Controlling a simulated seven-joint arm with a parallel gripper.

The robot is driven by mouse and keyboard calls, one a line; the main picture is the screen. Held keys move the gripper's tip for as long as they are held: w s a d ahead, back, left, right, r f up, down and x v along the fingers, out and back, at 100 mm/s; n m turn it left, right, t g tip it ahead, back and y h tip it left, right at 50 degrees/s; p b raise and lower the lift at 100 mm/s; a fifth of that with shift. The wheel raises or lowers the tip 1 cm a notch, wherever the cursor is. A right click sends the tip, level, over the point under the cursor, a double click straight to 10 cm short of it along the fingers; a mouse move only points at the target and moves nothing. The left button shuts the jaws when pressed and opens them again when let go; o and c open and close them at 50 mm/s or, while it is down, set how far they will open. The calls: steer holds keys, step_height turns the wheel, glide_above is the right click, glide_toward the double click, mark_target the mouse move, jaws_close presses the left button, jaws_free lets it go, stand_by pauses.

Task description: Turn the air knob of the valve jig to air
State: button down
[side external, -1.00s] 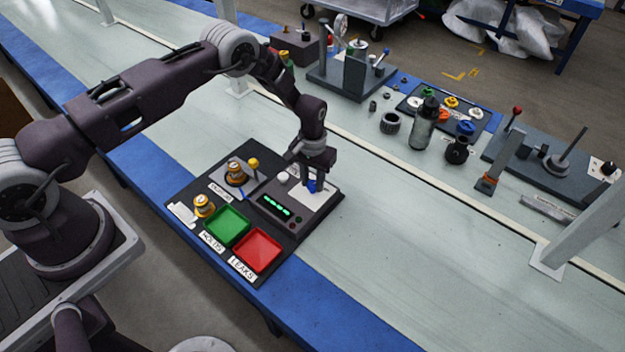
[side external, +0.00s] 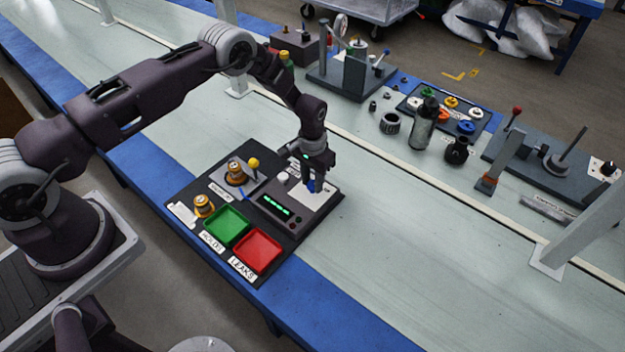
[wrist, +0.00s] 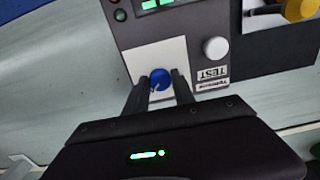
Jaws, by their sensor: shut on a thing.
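The valve jig (side external: 270,214) is a dark grey box with a lit green display and a white panel. Its blue knob (wrist: 160,78) stands on the white panel (wrist: 143,58) in the wrist view, with a small pointer mark on its face. My gripper (wrist: 160,84) is shut on the blue knob, one finger on each side. In the side view my gripper (side external: 314,180) reaches down onto the panel and the blue knob (side external: 312,187) shows just below the fingers. I cannot read any air mark near the knob.
A white knob (wrist: 215,48) labelled TEST sits beside the panel. A green tray (side external: 227,226) and a red tray (side external: 257,250) lie in front of the jig. Brass fittings (side external: 236,175) stand at the left. The bench right of the jig is clear.

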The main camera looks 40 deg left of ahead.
mark_target(312, 183)
steer(key=c, duration=1)
jaws_free()
steer(key=shift+c, duration=0.2)
step_height(312, 183, up, 7)
steer(key=shift+r, duration=0.1)
